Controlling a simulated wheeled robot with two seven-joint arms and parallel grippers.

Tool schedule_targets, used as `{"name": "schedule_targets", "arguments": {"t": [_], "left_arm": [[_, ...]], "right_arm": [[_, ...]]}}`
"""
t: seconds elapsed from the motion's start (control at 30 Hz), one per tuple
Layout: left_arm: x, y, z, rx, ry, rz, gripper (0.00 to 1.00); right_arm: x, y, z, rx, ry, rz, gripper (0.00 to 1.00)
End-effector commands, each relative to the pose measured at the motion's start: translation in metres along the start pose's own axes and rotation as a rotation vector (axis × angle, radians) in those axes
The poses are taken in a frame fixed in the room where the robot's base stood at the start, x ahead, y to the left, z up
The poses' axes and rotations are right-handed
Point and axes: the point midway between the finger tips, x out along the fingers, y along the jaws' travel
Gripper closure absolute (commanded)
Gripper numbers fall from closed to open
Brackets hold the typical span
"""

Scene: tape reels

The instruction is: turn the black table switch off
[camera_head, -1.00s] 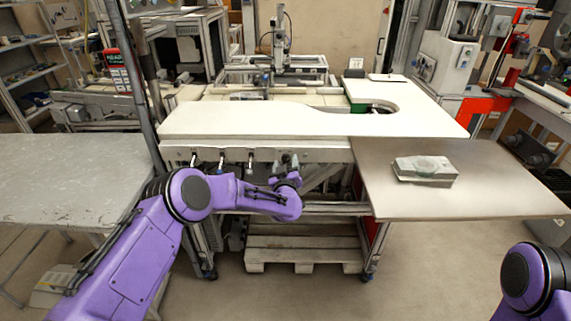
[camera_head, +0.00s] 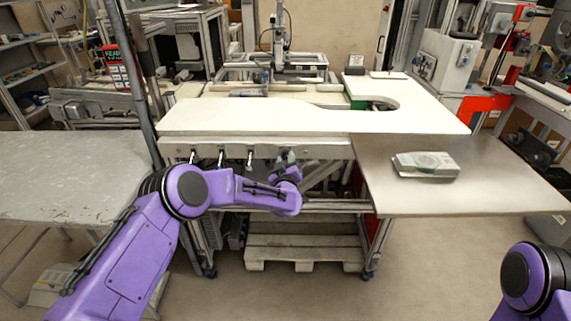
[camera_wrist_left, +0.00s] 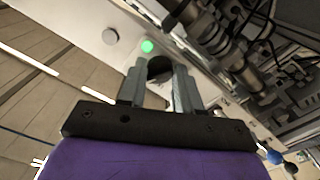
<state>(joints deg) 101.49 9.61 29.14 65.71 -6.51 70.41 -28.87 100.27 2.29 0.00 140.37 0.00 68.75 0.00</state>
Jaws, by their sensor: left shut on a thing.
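The black table switch (camera_wrist_left: 160,68) is a round dark knob on the pale front panel of the table, seen in the left wrist view. My left gripper (camera_wrist_left: 160,85) has its two grey fingers on either side of the knob and is shut on it. In the head view my left gripper (camera_head: 288,160) is at the panel under the front edge of the white table (camera_head: 300,122), and the switch is hidden there behind it. My right gripper is out of view; only part of my right arm shows at the lower right.
A green light (camera_wrist_left: 147,46) and a grey round button (camera_wrist_left: 110,36) sit on the panel near the switch. Several levers (camera_head: 220,158) stick out left of my gripper. A grey box (camera_head: 425,164) lies on the side table (camera_head: 480,195). Floor in front is clear.

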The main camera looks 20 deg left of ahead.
Motion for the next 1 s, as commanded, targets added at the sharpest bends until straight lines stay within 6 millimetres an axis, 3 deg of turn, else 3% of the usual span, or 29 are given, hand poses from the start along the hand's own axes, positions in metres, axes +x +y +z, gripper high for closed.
{"name": "schedule_targets", "arguments": {"t": [1.0], "left_arm": [[-0.001, -0.001, 0.005, -0.901, -0.003, -0.002, 0.97]], "right_arm": [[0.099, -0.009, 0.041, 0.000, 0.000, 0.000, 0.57]]}}
